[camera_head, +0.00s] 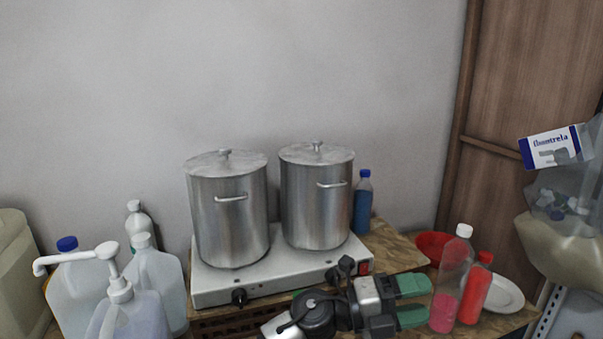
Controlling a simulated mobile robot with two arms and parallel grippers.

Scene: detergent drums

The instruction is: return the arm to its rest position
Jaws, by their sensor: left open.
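My left arm comes in along the bottom edge. Its gripper (424,300) has two green fingers that point right. The fingers are spread apart with nothing between them, so it is open and empty. A clear bottle with pink liquid and a white cap (453,275) stands just right of the fingertips. I cannot tell whether they touch. My right gripper is not in view.
Two lidded steel pots (228,215) (316,205) stand on a white hot plate (215,287) behind my arm. Several jugs crowd the left, one with a pump (122,312). A red bottle (475,290), white plate (507,295) and blue bottle (363,208) stand right.

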